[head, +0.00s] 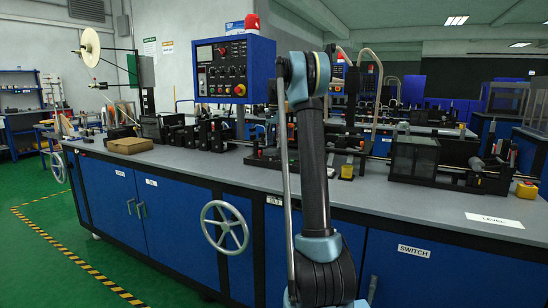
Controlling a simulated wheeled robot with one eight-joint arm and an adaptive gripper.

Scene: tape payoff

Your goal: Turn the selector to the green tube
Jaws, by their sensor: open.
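A blue control box (236,68) stands above the bench at the upper middle of the head view. Its dark front carries several small knobs and buttons, and a red stop button on yellow (240,90) at its lower right corner. The knobs are too small to tell which one is a selector or where it points. I cannot make out a green tube. My arm rises in front of the bench, just right of the box, and covers part of the machinery. My gripper is not visible in this view.
A long grey-topped bench (450,206) with blue cabinets crosses the view. A grey handwheel (225,227) sticks out from its front. A brown box (130,145) and black machine parts (415,160) stand on top. Green floor (70,265) is clear at the left.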

